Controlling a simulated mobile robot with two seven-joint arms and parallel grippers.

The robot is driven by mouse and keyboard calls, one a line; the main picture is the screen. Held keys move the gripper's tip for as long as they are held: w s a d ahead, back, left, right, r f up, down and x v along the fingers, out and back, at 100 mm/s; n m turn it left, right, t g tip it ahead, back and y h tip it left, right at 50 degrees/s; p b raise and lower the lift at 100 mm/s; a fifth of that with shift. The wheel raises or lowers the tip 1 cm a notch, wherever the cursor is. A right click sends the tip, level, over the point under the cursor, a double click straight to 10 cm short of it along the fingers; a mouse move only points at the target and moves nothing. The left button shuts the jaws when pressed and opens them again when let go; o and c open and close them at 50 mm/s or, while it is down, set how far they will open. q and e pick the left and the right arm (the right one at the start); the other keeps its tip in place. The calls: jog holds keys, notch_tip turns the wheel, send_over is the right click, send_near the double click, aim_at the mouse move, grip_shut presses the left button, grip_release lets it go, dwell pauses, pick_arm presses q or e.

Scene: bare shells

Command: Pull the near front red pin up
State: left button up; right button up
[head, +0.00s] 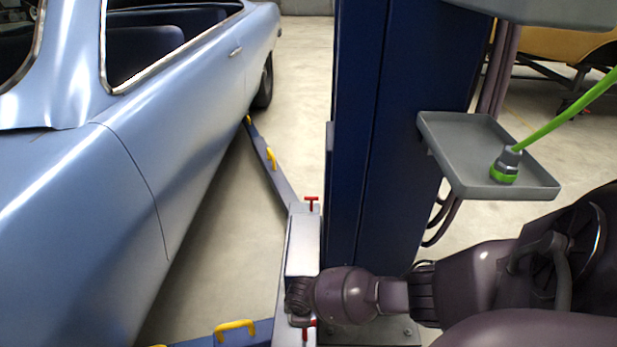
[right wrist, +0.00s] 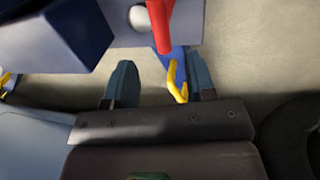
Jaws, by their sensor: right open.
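The near front red pin (head: 312,323) shows only as a small red piece at the bottom of the head view, mostly hidden by my right wrist. In the right wrist view a red pin (right wrist: 160,22) stands at the top, in line with the gap between my fingers and past their tips. My right gripper (right wrist: 160,75) is open, with one finger on each side and nothing held. Another red pin (head: 311,203), T-shaped, stands upright on the far end of the grey lift base (head: 303,246). My left gripper is not in view.
A blue lift column (head: 360,140) stands beside the base, with a grey tray (head: 467,150) on its right. A light blue car (head: 70,230) fills the left. Blue lift arms carry yellow handles (head: 235,327); one handle (right wrist: 178,82) appears between my fingers in the right wrist view.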

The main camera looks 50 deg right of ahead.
jog(key=shift+s+a+r+p, duration=0.15)
jog(key=shift+r+p, duration=0.1)
jog(key=shift+r, duration=0.4)
jog(key=shift+s+a+r+p, duration=0.1)
jog(key=shift+r+p, duration=0.1)
jog(key=shift+r, duration=0.4)
